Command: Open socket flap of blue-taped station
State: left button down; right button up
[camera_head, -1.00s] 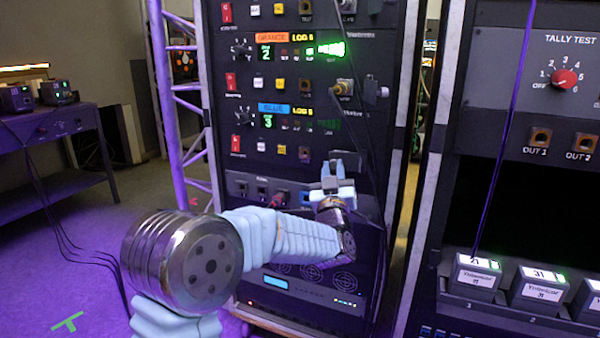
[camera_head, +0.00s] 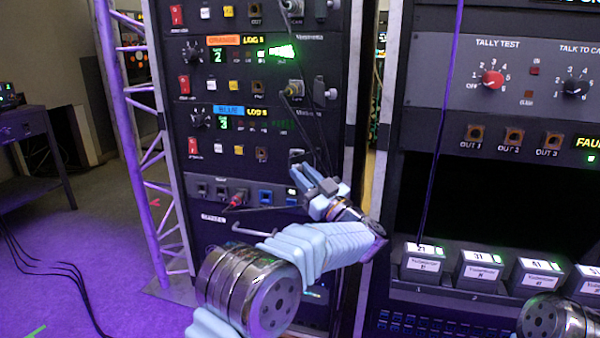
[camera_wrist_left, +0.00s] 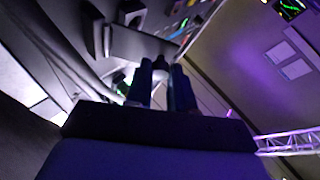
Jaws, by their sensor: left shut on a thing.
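The blue-taped station (camera_head: 235,110) is the lower station in the rack, with a green 3 on its display. Its socket flap (camera_head: 296,155) is a small grey piece at the station's lower right, partly hidden by my fingers. My left gripper (camera_head: 311,173) is at the flap, its fingers pointing up and left and shut on it. In the left wrist view the two fingers (camera_wrist_left: 162,80) are close together, with a small dark piece (camera_wrist_left: 161,63) between their tips. How far the flap is open is unclear. My right gripper is out of view.
The orange-taped station (camera_head: 225,40) is above, with a cable plug (camera_head: 292,90) in its socket. Dark cables hang beside the blue station's socket. A patch panel (camera_head: 225,192) is below. A second rack (camera_head: 400,120) stands close on the right.

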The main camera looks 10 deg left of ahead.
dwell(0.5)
pick_arm(q)
jog(key=c, duration=1)
grip_release()
jog(key=shift+o, duration=0.2)
jog(key=shift+r, duration=0.15)
jog(key=shift+r, duration=0.3)
jog(key=s+d+r+b, duration=0.1)
jog(key=s+d+r, duration=0.1)
jog(key=s+r, duration=1)
jog(key=shift+s+d, duration=0.25)
jog(key=shift+s, duration=0.7)
jog(key=shift+c, duration=0.5)
